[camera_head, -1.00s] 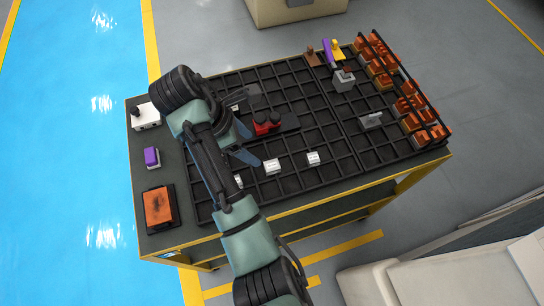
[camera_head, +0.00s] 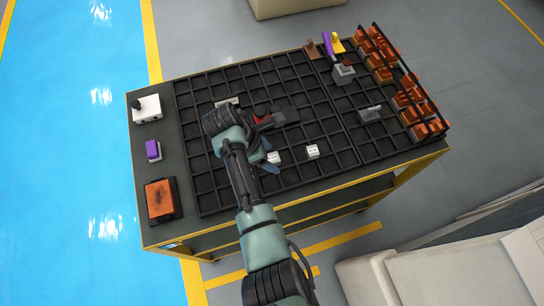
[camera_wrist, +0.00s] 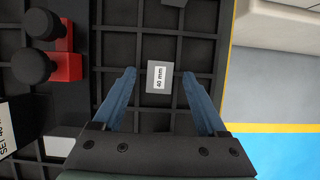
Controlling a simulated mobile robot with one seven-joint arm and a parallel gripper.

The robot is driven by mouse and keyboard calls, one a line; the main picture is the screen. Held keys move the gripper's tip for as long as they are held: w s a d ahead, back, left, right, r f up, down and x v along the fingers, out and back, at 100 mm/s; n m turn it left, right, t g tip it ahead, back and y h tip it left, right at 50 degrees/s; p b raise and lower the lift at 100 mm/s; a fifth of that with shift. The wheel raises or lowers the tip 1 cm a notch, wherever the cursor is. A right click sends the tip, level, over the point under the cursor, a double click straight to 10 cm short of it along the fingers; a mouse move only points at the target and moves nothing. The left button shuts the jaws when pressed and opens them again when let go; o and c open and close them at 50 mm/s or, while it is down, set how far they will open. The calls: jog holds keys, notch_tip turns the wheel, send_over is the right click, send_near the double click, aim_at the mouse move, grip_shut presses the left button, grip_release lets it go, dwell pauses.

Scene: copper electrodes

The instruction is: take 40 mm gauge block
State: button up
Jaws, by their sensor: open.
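The 40 mm gauge block (camera_wrist: 160,77) is a small grey block with a white "40 mm" label, lying in a cell of the black grid. My gripper (camera_wrist: 158,88) is open, with one blue finger on each side of the block and gaps between them. How high the fingertips are above the grid is hard to tell. In the head view, a white block (camera_head: 273,158) shows beside my gripper (camera_head: 269,156), partly hidden by my arm; its label is too small to read there.
Another small white block (camera_head: 312,151) lies to the right. A red and black item (camera_head: 264,112) sits behind my gripper and also shows in the wrist view (camera_wrist: 68,55). Orange copper pieces (camera_head: 410,97) fill a rack at right. The yellow table edge (camera_wrist: 227,50) is near.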

aim_at(270, 158)
jog(key=shift+f, duration=0.1)
jog(key=shift+c, duration=0.2)
grip_shut()
jog(key=shift+w, duration=0.1)
notch_tip(270, 158, up, 10)
jog(key=c, duration=0.6)
grip_release()
grip_shut()
